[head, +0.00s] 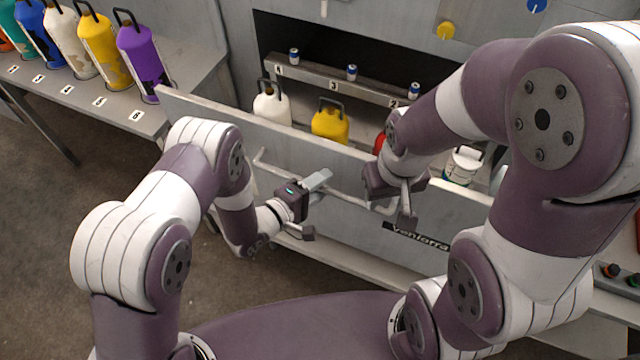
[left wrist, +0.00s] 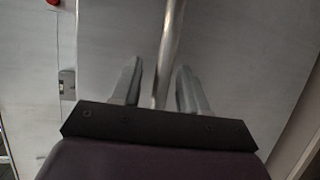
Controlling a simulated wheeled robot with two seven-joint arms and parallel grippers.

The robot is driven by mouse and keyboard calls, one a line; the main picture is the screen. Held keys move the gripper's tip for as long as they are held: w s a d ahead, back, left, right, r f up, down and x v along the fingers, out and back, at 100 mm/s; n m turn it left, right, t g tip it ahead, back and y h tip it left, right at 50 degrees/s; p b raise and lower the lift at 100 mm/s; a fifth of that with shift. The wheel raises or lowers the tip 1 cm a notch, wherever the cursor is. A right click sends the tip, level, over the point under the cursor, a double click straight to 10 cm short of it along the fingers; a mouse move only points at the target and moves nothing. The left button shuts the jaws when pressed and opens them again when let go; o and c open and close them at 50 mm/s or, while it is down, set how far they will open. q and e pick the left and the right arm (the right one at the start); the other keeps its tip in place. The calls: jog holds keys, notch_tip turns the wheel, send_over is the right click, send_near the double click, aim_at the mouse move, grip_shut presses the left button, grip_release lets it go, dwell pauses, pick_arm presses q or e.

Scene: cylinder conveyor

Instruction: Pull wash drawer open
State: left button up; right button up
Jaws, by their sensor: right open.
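The wash drawer's grey front panel (head: 210,118) runs across the middle of the head view, with containers visible behind its top edge. I cannot tell exactly how far out it stands. A long bar handle (head: 345,197) is fixed to its front. My left gripper (head: 313,207) is at the handle's left-middle part, fingers apart. In the left wrist view, the handle bar (left wrist: 170,48) passes between the two open fingers, with a gap on each side. My right gripper (head: 398,212) is open near the handle's right end; whether it touches the bar is unclear.
Behind the panel stand a white container (head: 271,106), a yellow one (head: 330,122) and others partly hidden. A numbered shelf (head: 315,76) with small cylinders is above. A side table (head: 190,92) at left holds several coloured bottles. Floor at left is clear.

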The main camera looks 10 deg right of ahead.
pick_arm(q)
jog(key=b+v, duration=0.2)
jog(key=v, duration=1)
jog(key=shift+s+a, duration=0.2)
jog(key=shift+a, duration=0.1)
